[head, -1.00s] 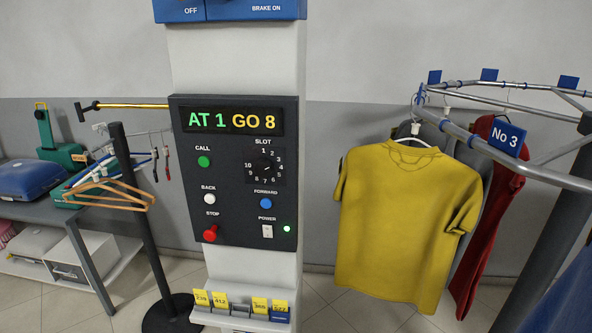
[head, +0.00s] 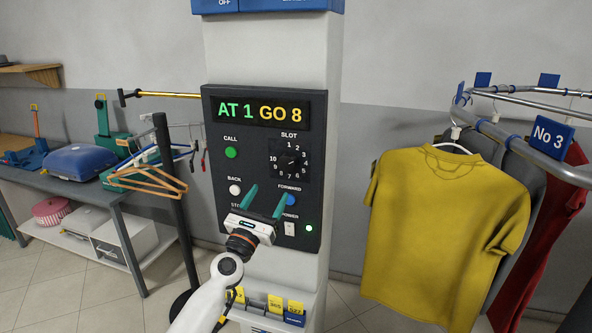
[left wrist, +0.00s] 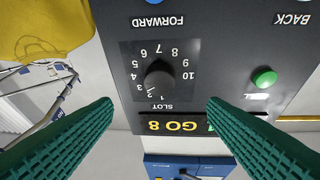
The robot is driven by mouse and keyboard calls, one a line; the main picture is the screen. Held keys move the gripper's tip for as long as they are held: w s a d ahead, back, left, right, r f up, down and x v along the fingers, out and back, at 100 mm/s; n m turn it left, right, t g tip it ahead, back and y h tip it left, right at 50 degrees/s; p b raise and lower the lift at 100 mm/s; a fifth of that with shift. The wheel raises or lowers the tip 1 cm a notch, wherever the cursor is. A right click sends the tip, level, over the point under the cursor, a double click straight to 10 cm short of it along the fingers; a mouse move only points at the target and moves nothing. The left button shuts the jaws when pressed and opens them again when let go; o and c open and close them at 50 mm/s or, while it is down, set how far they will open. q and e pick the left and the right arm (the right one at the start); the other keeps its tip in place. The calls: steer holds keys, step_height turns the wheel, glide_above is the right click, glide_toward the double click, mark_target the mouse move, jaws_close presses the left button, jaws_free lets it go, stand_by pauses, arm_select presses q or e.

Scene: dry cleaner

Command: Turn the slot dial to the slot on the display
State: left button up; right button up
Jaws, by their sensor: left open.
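The slot dial (head: 291,161) is a black knob in a ring of numbers on the dark control panel (head: 215,180). The display (head: 262,112) reads AT 1 GO 8. My left gripper (head: 266,200) is open and empty, its green fingers in front of the panel's lower part, below the dial in the head view. In the left wrist view the dial (left wrist: 159,79) appears upside down between the spread green fingers (left wrist: 160,103), apart from both. Its pointer faces the low numbers, but I cannot read the exact slot. My right gripper is not in view.
The green CALL button (head: 231,152), white BACK button (head: 235,189) and blue FORWARD button (head: 290,200) surround the dial. My gripper partly hides the lower controls. A yellow shirt (head: 440,230) hangs at right. Orange hangers (head: 150,180) and a table (head: 110,200) are at left.

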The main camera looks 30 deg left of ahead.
mark_target(285, 165)
arm_select(q)
steer(key=x, duration=0.9)
steer(key=shift+w, duration=0.3)
steer(key=shift+w+a+r, duration=0.1)
steer(key=shift+w+r, duration=0.1)
steer(key=shift+w, duration=0.3)
steer(key=c, duration=1)
steer(key=shift+b, duration=0.3)
